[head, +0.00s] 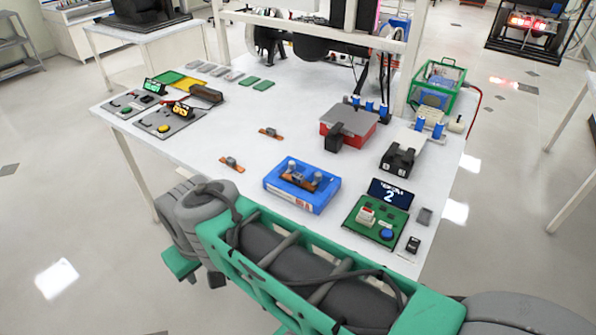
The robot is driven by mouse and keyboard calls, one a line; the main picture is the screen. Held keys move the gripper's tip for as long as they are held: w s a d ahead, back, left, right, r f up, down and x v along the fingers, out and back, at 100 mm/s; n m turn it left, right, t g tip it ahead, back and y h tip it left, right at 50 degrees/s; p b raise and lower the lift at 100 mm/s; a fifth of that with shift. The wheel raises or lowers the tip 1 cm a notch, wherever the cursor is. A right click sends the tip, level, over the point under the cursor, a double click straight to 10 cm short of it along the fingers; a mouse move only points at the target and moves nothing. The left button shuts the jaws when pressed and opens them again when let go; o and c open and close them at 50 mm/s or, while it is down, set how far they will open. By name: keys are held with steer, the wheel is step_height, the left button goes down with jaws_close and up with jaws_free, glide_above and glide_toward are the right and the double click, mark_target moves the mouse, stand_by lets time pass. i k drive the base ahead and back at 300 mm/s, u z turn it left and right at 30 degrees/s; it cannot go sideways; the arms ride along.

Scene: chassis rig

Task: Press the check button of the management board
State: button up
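A green circuit board (362,229) lies at the near right of the white table. It carries a round blue button (386,234), a small white and red block (366,217) and a dark display (390,192) that reads "2" under small text I cannot read. At the far left are two grey panels: one has a yellow button (164,128) and a lit yellow display (183,110), the other a green button (127,110) and a green display (154,87). I cannot tell from labels which is the management board.
A blue box (302,199) holding a copper-coloured part sits left of the green board. A black double socket (403,160), a red box (350,128) and a green-framed crate (436,88) stand behind. Small copper parts lie mid-table. The near-left table surface is clear.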

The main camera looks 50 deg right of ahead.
mark_target(386, 233)
steer(key=k, duration=1.25)
steer(key=z, duration=0.2)
steer(key=i, duration=0.6)
steer(key=z, duration=1)
steer(key=i, duration=0.5)
steer(key=z, duration=0.5)
steer(key=k, duration=0.35)
steer(key=z, duration=0.65)
steer(key=i, duration=0.25)
steer(key=u, duration=0.65)
